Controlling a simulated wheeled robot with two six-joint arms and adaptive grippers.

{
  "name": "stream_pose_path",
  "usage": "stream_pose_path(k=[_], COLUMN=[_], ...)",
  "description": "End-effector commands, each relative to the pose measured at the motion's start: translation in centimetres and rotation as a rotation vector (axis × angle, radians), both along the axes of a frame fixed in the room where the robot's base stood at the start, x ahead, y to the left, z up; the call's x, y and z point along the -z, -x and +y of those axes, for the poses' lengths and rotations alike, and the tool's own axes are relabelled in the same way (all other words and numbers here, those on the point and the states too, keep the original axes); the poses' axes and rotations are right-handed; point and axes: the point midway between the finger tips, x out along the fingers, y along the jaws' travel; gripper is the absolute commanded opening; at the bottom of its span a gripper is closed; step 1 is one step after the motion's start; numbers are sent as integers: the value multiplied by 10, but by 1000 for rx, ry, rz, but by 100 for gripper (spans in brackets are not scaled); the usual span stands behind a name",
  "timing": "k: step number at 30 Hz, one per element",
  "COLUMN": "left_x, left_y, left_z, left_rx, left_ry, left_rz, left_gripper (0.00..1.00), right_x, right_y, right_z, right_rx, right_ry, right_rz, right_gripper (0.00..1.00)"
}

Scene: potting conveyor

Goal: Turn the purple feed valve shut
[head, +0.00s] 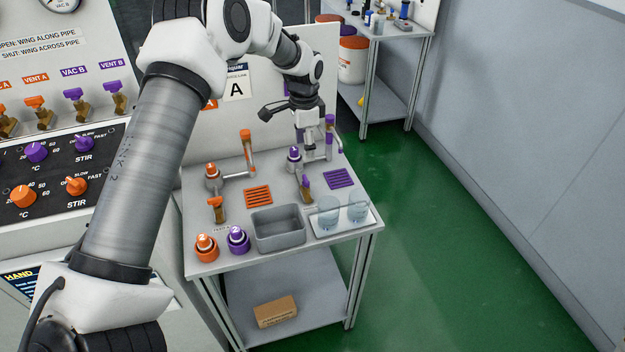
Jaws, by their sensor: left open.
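The purple feed valve (306,184), a small brass body with a purple wing, stands on the bench at the purple station. Its wing is too small here to tell whether it lies along or across the pipe. My left gripper (300,125) hangs above and behind the valve, near the purple-topped column (330,124) and purple-capped fitting (293,156). It is open and apart from the valve, with one dark finger spread to the left; the other finger is hard to make out. My right gripper is not in view.
A matching orange valve (217,208) stands to the left. A grey bin (278,230), glass beakers (328,211), and orange (206,247) and purple (238,240) capped bottles line the front. More valves and knobs are on the left panel (65,165). Floor at right is clear.

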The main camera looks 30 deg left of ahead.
Motion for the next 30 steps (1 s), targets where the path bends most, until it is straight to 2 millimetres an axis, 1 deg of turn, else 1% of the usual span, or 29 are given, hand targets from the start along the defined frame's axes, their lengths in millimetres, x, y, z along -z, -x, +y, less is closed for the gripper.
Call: stream_pose_path(k=[1, 3, 6, 11, 14, 18, 22, 25, 30], left_x=[18, 29, 38, 45, 61, 89, 107, 113, 113], left_y=[0, 0, 0, 0, 1, 1, 0, 0, 0], left_z=[0, 0, 0, 0, 0, 0, 0, 0, 0], left_rx=[0, 0, 0, 0, 1, 0, 0, 0, 0], left_ry=[0, 0, 0, 0, 0, 0, -1, -1, 0], left_rz=[0, 0, 0, 3, 4, 4, 2, 1, 0], left_gripper=[68, 68, 68, 68, 68, 68, 68, 68, 68], right_x=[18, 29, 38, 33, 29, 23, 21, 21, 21], right_y=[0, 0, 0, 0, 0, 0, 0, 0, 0], right_z=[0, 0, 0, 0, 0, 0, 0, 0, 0], right_rx=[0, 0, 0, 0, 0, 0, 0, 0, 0], right_ry=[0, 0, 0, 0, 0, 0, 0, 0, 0], right_rz=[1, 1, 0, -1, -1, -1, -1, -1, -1], right_gripper=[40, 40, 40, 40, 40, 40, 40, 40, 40])
